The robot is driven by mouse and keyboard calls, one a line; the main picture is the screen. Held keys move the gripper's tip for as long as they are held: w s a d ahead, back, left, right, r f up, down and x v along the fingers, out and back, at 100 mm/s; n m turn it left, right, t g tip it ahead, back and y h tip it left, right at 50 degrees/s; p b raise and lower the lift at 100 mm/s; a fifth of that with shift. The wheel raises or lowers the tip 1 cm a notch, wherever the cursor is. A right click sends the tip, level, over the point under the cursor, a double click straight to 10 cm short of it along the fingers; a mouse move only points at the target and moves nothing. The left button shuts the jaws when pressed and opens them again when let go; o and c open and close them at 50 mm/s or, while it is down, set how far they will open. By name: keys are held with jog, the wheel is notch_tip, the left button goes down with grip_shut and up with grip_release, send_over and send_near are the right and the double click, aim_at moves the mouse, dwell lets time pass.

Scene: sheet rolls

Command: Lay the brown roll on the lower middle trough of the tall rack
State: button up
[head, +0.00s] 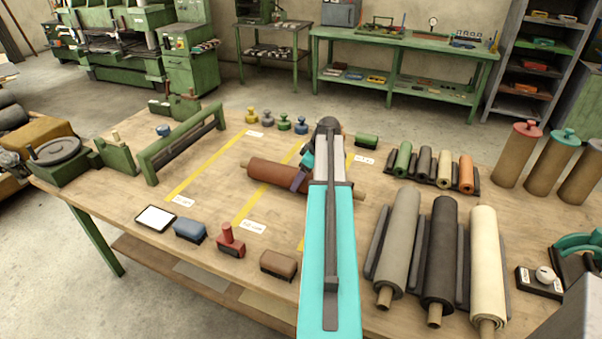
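The brown roll (271,172) lies crosswise over the middle of the table, around the yellow floor-style lines, with a thin core end showing at its left. My turquoise arm crosses in front of its right part. My gripper (300,180) is at the roll's middle, pointing down onto it, partly hidden behind my arm. I cannot tell whether its fingers are closed on the roll, or whether the roll touches the table. I cannot make out a tall rack with troughs in this view.
Grey (399,240), black (439,250) and cream (486,265) rolls lie in cradles at right. Several small rolls lie behind them. A low green frame (184,143) stands at left. A red-handled stamp (231,240) and blocks line the front edge. Upright rolls stand at far right.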

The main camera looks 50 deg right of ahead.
jog(key=shift+w, duration=0.1)
dwell(0.3)
jog(key=o, duration=2.1)
jog(key=shift+f, duration=0.2)
jog(key=shift+r, duration=0.1)
jog(key=shift+s+b+v, duration=0.2)
jog(key=shift+b+v, duration=0.9)
jog(key=shift+v, duration=4.9)
